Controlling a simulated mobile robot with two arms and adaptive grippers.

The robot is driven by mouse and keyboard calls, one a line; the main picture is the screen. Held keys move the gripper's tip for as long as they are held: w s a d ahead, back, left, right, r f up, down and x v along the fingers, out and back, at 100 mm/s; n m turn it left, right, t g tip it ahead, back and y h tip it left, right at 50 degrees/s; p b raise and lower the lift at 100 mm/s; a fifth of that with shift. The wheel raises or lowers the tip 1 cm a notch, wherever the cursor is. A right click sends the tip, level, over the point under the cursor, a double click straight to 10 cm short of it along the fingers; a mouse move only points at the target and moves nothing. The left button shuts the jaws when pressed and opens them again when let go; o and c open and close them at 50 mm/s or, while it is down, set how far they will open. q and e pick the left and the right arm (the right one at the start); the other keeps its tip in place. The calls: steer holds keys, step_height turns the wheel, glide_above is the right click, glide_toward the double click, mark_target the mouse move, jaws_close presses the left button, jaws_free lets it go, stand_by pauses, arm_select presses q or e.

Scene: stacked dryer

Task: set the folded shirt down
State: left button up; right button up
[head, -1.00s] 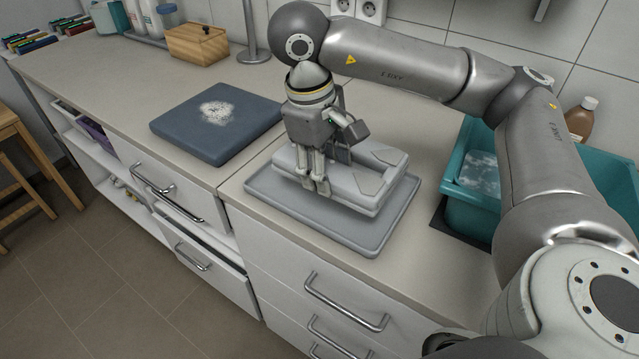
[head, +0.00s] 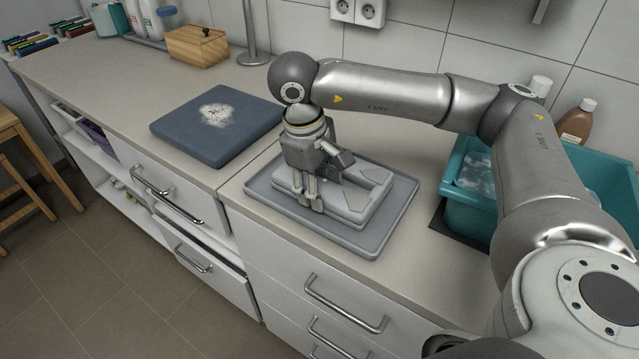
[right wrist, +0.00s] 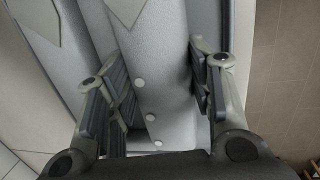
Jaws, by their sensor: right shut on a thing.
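The folded shirt (head: 362,195) is a pale grey, flat bundle with collar-like flaps at its right end. It is over the grey tray (head: 385,238) on the counter and looks to rest on it, lying flat. My right gripper (head: 315,203) points down at the shirt's left end and is shut on it. In the right wrist view the fingers (right wrist: 165,95) stand on either side of a shirt fold (right wrist: 160,60) with small white buttons. The fingers hide part of the shirt's left end. My left gripper is not in view.
A dark blue folded item (head: 190,140) with a white print lies on the counter to the left. A teal basin (head: 465,200) stands to the right, near a brown bottle (head: 577,122). A wooden box (head: 196,48) is at the back. Drawers (head: 340,290) sit below the counter.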

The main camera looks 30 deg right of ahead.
steer(key=o, duration=1.5)
steer(key=shift+c, duration=0.2)
step_height(320, 180, up, 12)
steer(key=a+p, duration=0.1)
steer(key=a, duration=0.1)
steer(key=shift+w, duration=0.25)
steer(key=shift+r, duration=0.15)
